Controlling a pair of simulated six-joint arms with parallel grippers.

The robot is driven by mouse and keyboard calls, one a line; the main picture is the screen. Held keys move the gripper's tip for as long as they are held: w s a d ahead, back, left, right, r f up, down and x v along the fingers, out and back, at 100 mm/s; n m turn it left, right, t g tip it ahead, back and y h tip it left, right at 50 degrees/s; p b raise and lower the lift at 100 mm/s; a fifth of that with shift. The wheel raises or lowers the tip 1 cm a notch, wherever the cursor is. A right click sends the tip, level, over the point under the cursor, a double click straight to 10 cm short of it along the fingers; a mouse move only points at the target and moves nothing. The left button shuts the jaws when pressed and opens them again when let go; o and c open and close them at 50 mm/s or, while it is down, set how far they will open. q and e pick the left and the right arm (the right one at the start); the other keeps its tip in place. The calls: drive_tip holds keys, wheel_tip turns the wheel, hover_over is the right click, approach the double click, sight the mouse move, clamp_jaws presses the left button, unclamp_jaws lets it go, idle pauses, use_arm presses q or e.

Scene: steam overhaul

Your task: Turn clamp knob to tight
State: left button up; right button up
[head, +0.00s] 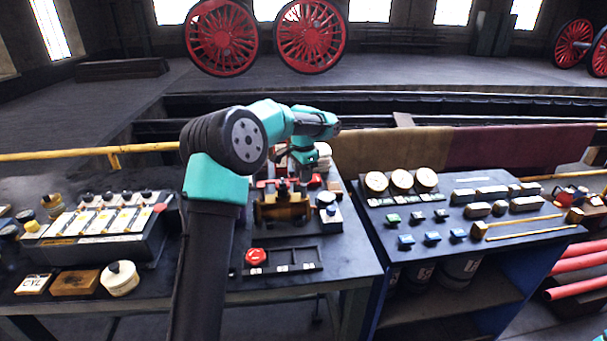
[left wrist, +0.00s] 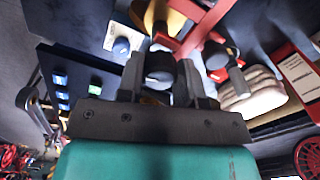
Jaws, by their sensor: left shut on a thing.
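My left gripper (head: 303,172) points down over the middle bench, above and just behind a brass valve body (head: 283,207) with red clamp parts around it. In the left wrist view its two fingers (left wrist: 160,72) are shut on a dark round knob (left wrist: 160,64), which I take as the clamp knob. A red bar (left wrist: 205,28) and part of the brass body (left wrist: 165,14) show just beyond the fingers. The knob itself is largely hidden in the head view, and its turn angle cannot be read. My right gripper is not in view.
A small white block with a blue-grey knob (head: 327,214) stands right of the valve. In front lie a red knob (head: 255,257) and a dark shallow tray (head: 290,254). A white-topped unit (head: 105,216) stands left. A bench with gauges (head: 401,180) is at right.

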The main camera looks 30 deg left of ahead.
use_arm(q)
drive_tip(key=shift+m, duration=0.8)
drive_tip(key=o, duration=0.6)
drive_tip(key=shift+o, duration=0.2)
wheel_tip(320, 180, up, 18)
drive_tip(key=shift+f, duration=0.25)
